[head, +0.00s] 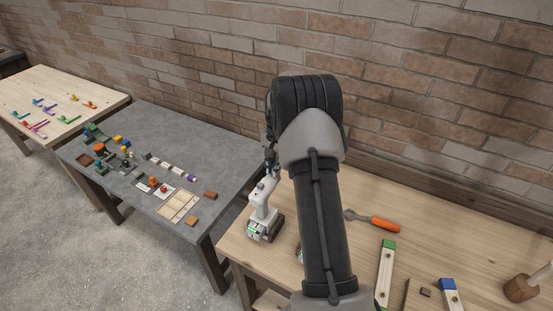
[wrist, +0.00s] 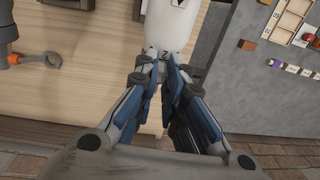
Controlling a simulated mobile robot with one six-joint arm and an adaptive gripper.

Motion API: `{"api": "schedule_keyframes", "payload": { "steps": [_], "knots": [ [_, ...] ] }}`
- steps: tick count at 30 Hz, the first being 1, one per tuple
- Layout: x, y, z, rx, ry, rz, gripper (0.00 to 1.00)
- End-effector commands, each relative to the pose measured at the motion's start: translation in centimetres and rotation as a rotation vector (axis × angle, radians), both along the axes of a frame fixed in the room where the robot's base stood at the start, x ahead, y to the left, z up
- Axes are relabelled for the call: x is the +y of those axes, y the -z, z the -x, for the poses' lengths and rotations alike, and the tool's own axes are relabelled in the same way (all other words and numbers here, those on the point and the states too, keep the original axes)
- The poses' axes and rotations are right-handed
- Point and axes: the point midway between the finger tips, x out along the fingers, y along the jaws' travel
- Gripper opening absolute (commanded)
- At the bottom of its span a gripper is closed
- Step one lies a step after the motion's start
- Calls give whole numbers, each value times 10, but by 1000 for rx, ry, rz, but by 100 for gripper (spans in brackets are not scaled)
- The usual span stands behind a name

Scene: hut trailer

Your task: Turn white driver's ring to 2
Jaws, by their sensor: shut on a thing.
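The white driver (head: 262,200) stands upright on its dark base near the left end of the wooden table. In the wrist view its white body (wrist: 172,22) points up the picture, with a dark triangle mark near the top edge. Its ring (wrist: 153,51) is at the near end and shows what looks like a 2. My gripper (wrist: 165,68) is shut on the ring, with blue-padded fingers either side. In the head view my gripper (head: 270,160) is at the driver's top, partly hidden by my arm. I cannot tell if the 2 lines up with the triangle.
An orange-handled wrench (head: 376,222) lies right of the driver. Green-ended (head: 386,268) and blue-ended (head: 450,292) bars and a wooden mallet (head: 521,288) are further right. A grey table (head: 225,160) with small parts stands left, across a gap. A brick wall runs behind.

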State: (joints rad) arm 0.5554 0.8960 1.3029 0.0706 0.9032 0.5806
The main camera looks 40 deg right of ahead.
Motion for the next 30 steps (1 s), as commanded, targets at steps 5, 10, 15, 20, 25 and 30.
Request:
{"api": "schedule_keyframes", "payload": {
  "steps": [5, 10, 15, 20, 25, 30],
  "knots": [
    [1, -2, -3, 42, -1, 19, 0],
    [1, 0, -4, 61, -2, 25, 0],
    [1, 0, -4, 64, -1, 26, 0],
    [1, 0, -4, 64, -1, 26, 0],
    [1, 0, -4, 64, -1, 26, 17],
    [2, 0, -4, 64, -1, 26, 28]
  ]
}}
